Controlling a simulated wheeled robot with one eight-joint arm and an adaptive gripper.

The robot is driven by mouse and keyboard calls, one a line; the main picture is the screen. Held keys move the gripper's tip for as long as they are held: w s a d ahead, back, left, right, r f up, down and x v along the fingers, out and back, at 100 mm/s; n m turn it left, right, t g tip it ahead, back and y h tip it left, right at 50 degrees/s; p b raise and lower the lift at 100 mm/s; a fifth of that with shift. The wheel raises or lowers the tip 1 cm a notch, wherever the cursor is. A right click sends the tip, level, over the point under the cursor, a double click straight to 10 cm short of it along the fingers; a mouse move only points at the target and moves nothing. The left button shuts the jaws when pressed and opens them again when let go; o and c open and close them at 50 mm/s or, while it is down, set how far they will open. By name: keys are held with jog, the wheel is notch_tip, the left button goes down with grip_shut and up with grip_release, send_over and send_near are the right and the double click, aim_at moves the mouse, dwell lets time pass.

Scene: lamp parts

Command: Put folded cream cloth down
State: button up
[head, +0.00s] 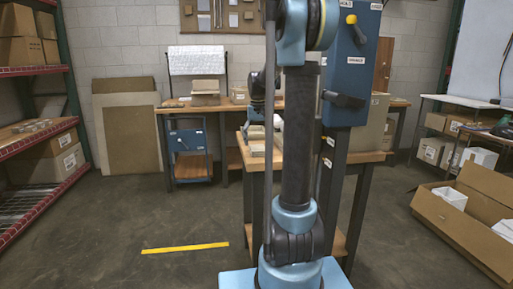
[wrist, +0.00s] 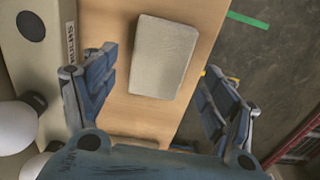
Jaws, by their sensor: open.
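The folded cream cloth (wrist: 164,52) lies flat on the wooden bench top in the wrist view, as a neat rectangular pad. My gripper (wrist: 158,66) is open, with one blue finger on either side of the cloth. Bare wood shows between the cloth and the left finger, and nothing is held. The height of the fingertips above the cloth is hard to judge. In the head view, a pale flat thing, probably the cloth (head: 257,149), lies on the bench beside my arm. My arm hides much of that area.
The wooden bench top (wrist: 205,25) is narrow, with floor beyond its right edge. A labelled beige box (wrist: 45,60) and white rounded things (wrist: 14,128) stand close on the left. Another pale edge (wrist: 133,142) shows below the cloth, mostly hidden by my gripper.

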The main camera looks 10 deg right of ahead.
aim_at(258, 147)
notch_tip(258, 147, up, 9)
jog(key=s+f+t, duration=0.1)
jog(key=s+f, duration=0.3)
jog(key=s, duration=0.6)
jog(key=s+f, duration=0.4)
jog(key=s, duration=0.5)
jog(key=s+f+t, duration=0.1)
jog(key=s+f, duration=1.4)
jog(key=shift+s+a+f, duration=0.15)
jog(key=shift+s+f, duration=0.1)
jog(key=shift+s, duration=0.15)
